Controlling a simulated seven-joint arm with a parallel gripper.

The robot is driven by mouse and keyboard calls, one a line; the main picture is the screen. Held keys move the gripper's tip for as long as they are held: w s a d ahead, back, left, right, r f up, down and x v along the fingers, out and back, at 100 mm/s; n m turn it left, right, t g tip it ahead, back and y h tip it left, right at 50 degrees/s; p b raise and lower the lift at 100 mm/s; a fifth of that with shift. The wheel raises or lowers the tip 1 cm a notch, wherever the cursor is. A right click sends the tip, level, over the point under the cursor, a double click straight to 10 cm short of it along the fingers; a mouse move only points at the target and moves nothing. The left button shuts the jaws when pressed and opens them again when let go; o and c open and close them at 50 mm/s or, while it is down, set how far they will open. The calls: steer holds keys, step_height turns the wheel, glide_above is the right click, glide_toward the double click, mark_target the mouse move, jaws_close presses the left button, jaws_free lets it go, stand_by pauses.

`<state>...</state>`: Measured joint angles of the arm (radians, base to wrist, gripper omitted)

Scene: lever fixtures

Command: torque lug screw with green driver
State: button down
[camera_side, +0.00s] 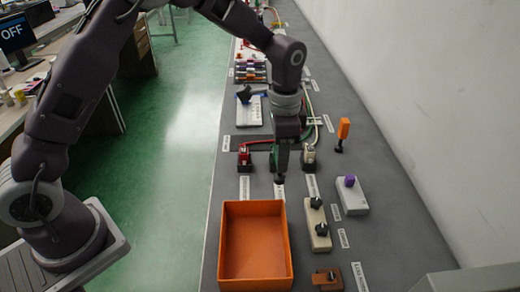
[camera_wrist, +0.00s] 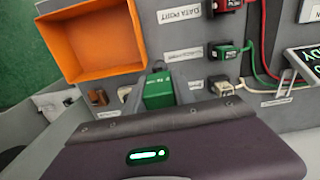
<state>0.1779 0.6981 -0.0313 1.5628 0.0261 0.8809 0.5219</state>
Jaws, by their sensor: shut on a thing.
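My gripper (camera_side: 283,160) points down over the grey bench, just behind the orange bin. In the wrist view it is shut on the green driver (camera_wrist: 158,92), whose green body sits between the fingers. In the side view the driver is mostly hidden by the fingers, with a dark end showing below them. A green terminal block (camera_wrist: 222,51) with a green cable stands between a red block (camera_wrist: 222,5) and a white block (camera_wrist: 222,87). In the side view the green block is largely hidden behind my gripper. The lug screw itself is too small to make out.
The orange bin (camera_side: 254,205) is empty at the front. An orange driver (camera_side: 343,130) stands upright at right. A beige block with black knobs (camera_side: 317,225) and a white block with a purple knob (camera_side: 350,194) stand nearby. A wall bounds the right side.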

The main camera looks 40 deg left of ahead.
steer(key=s+d+n, duration=0.2)
steer(key=s+d, duration=0.2)
steer(key=d, duration=0.7)
steer(key=s+d+r+n, duration=0.1)
steer(key=s+d, duration=0.3)
steer(key=d, duration=0.7)
steer(key=shift+s+n, duration=0.4)
steer(key=shift+n, duration=0.1)
steer(key=shift+d, duration=0.1)
steer(key=shift+f, duration=2.7)
steer(key=c, duration=1.7)
jaws_free()
jaws_close()
